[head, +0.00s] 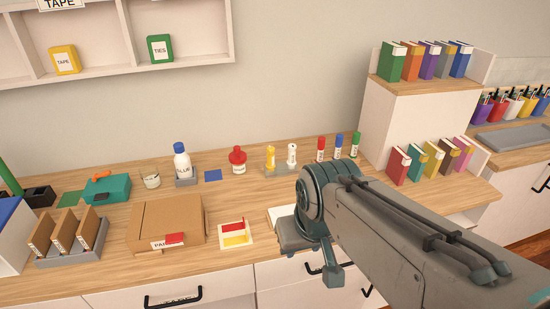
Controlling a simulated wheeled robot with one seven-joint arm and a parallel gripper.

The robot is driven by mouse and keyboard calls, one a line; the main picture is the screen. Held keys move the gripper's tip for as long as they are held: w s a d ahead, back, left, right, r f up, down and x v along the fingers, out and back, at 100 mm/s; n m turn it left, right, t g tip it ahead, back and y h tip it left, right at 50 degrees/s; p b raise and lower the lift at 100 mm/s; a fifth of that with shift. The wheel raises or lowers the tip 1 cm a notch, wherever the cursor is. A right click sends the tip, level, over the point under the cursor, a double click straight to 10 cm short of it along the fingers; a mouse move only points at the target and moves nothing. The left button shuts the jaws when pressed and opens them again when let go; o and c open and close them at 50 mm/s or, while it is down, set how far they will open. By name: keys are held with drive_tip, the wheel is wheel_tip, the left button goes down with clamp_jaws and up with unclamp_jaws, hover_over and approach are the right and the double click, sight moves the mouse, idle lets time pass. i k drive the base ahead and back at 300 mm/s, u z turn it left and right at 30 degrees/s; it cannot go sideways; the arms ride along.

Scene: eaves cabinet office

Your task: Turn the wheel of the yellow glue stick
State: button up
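A small upright yellow stick (270,157) stands towards the back of the wooden desk, right of the red-capped bottle; I take it for the yellow glue stick. Its wheel is too small to make out. A similar white stick (292,155) stands just right of it. My arm reaches in from the right, and its end, my gripper (328,272), hangs over the desk's front edge, nearer the camera and clear of the yellow stick. I cannot make out two separate fingertips or anything held.
Red (320,149), blue (338,147) and green (355,145) sticks stand to the right. A red-capped bottle (238,160) and a glue bottle (182,163) stand to the left. A cardboard box (165,222) and a red-and-yellow card (234,233) lie in front. Bare wood lies between.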

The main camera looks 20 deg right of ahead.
sight(270, 150)
drive_tip(key=k, duration=0.45)
drive_tip(key=u, duration=0.95)
drive_tip(key=i, duration=0.65)
drive_tip(key=z, duration=1.35)
drive_tip(key=i, duration=0.5)
